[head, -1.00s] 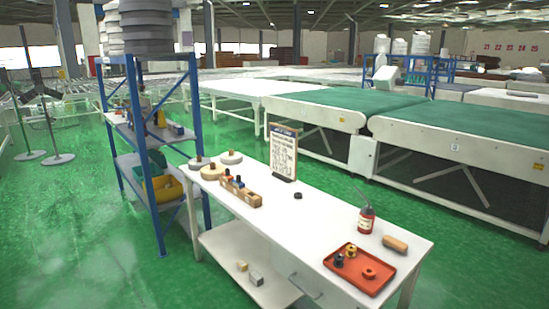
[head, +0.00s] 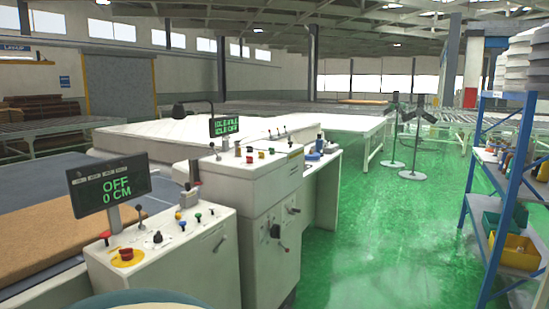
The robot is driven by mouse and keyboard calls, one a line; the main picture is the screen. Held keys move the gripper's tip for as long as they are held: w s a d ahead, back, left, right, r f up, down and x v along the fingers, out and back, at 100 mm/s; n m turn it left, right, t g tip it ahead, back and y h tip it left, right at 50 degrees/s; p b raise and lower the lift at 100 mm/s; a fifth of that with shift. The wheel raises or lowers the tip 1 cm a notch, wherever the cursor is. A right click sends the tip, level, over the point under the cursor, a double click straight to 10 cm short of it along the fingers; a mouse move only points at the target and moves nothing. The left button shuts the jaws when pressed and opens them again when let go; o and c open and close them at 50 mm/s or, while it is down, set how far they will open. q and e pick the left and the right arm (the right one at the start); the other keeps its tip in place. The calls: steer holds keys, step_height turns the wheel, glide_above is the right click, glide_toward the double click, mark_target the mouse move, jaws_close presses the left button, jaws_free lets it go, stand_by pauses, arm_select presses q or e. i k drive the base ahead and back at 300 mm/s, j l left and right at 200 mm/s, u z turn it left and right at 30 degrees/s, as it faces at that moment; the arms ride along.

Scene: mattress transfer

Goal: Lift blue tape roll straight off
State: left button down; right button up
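I cannot make out a blue tape roll in the head view. A small blue item (head: 319,146) sits on the far end of the white machine counters, too small to identify. Neither of my grippers shows in this view. A rounded pale shape with a teal edge is at the bottom edge, and I cannot tell what it is.
A blue-framed rack (head: 510,195) holding a yellow bin (head: 520,252) stands at right. Green floor (head: 390,240) between them is clear.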

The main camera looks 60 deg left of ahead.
mark_target(311, 154)
steer(key=u, duration=1.6)
steer(key=i, duration=0.1)
steer(key=i+l+z, duration=0.3)
steer(key=i, duration=0.3)
steer(key=i+j+z, duration=0.1)
steer(key=i+z, duration=0.25)
steer(key=i, duration=0.3)
steer(key=i+z, duration=0.15)
steer(key=i, duration=1.5)
steer(key=i+u, duration=0.15)
steer(key=i, duration=0.65)
steer(key=i+l+u, duration=0.2)
steer(key=i, duration=0.6)
steer(key=i+u, duration=0.45)
steer(key=i, duration=0.2)
steer(key=i+l+u, duration=0.15)
steer(key=i+u, duration=0.35)
steer(key=i, duration=0.2)
